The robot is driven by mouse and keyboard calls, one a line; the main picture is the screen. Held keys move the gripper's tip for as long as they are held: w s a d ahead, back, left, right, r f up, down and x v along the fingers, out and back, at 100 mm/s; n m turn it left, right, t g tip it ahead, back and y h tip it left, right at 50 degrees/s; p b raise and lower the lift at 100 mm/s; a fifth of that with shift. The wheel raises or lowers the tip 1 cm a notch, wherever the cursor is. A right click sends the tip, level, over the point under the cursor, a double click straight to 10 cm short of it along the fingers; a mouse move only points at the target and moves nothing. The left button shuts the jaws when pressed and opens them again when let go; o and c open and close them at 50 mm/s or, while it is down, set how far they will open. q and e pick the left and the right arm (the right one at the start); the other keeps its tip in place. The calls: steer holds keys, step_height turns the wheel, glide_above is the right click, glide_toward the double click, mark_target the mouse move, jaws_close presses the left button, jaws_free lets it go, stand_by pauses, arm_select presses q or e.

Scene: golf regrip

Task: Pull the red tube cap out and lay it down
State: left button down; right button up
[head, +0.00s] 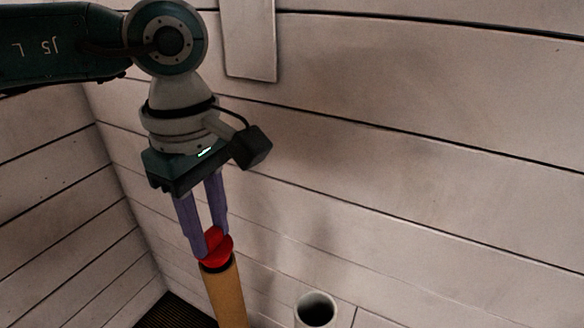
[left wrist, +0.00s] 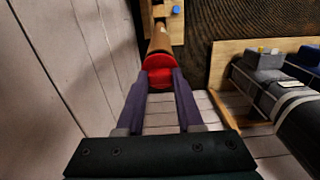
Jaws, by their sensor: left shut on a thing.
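The red tube cap (head: 217,246) is at the top end of a tan tube (head: 225,295), with a dark ring between them. My left gripper (head: 211,245) points down from above, its two purple fingers shut on the red cap. In the left wrist view the red cap (left wrist: 158,71) sits between the fingertips, with the tan tube (left wrist: 159,40) running on beyond it. I cannot tell whether the cap is fully seated in the tube. The tube's lower end is cut off in the head view. My right gripper is not in view.
An open pale tube (head: 316,309) stands to the right at the bottom edge of the head view. White plank walls (head: 400,190) stand behind and at the left. A wooden board (left wrist: 225,70) and a dark cylindrical thing (left wrist: 300,115) are at the right of the wrist view.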

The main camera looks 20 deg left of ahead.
arm_select(q)
steer(key=shift+r+p, duration=0.65)
steer(key=shift+r, duration=0.35)
